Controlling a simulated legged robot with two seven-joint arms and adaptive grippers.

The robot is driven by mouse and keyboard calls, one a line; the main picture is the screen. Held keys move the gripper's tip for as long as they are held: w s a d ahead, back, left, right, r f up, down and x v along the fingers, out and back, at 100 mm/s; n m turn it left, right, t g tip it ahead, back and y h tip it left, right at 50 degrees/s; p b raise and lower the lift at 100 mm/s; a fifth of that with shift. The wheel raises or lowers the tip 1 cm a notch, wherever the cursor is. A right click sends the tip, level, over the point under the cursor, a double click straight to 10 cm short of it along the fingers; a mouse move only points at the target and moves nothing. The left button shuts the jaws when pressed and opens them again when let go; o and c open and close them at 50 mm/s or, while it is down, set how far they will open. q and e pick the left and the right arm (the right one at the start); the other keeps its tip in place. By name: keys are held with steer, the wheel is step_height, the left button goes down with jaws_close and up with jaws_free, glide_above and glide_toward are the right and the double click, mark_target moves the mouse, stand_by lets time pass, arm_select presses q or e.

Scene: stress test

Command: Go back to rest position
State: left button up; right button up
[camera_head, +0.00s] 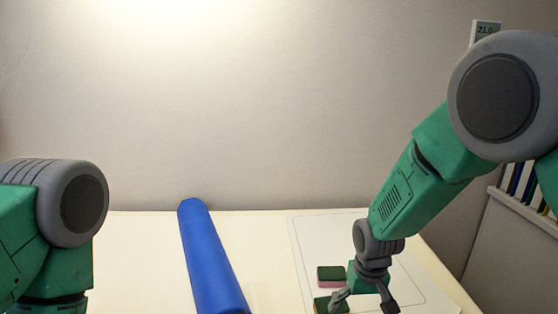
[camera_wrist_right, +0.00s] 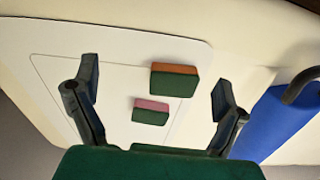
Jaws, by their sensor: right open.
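My right gripper (camera_head: 365,302) hangs low over the white mat at the right of the table in the head view. In the right wrist view its two fingers (camera_wrist_right: 157,92) are spread wide with nothing between them in their grip. Two sponges lie beyond the fingertips: a green and orange one (camera_wrist_right: 174,80) and a green and pink one (camera_wrist_right: 151,111). The pink one (camera_head: 331,277) also shows in the head view, just left of the gripper. Another green-topped sponge (camera_head: 322,304) is partly cut off by the lower edge. My left arm shows at the left, but its gripper is out of view.
A blue roll (camera_head: 211,259) lies lengthwise on the cream table (camera_head: 140,262) between my arms. The white mat (camera_head: 308,240) has bare room around the sponges. A wall (camera_head: 250,130) stands behind the table. A shelf with books (camera_head: 520,183) is at the right.

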steer(key=s+f, duration=0.1)
steer(key=s+d+f, duration=0.1)
steer(key=s+f, duration=0.1)
steer(key=s+d+f, duration=0.1)
steer(key=f, duration=0.1)
steer(key=shift+s+f, duration=0.15)
steer(key=shift+s, duration=0.2)
steer(key=s+d+f, duration=0.3)
steer(key=s+f, duration=0.1)
steer(key=s, duration=0.3)
steer(key=s+d+f, duration=0.3)
steer(key=s+f, duration=0.1)
steer(key=s, duration=0.3)
arm_select(q)
steer(key=shift+w+d, duration=0.15)
steer(key=shift+d, duration=0.05)
arm_select(e)
steer(key=s+d, duration=0.2)
steer(key=s, duration=1.2)
steer(key=shift+s+d+f+g, duration=0.2)
steer(key=shift+d+f+g, duration=0.05)
steer(key=shift+d+g, duration=0.1)
steer(key=shift+w, duration=0.1)
arm_select(q)
steer(key=shift+a+f, duration=0.15)
steer(key=shift+a, duration=0.25)
arm_select(e)
steer(key=shift+a+r, duration=0.1)
steer(key=shift+a, duration=0.3)
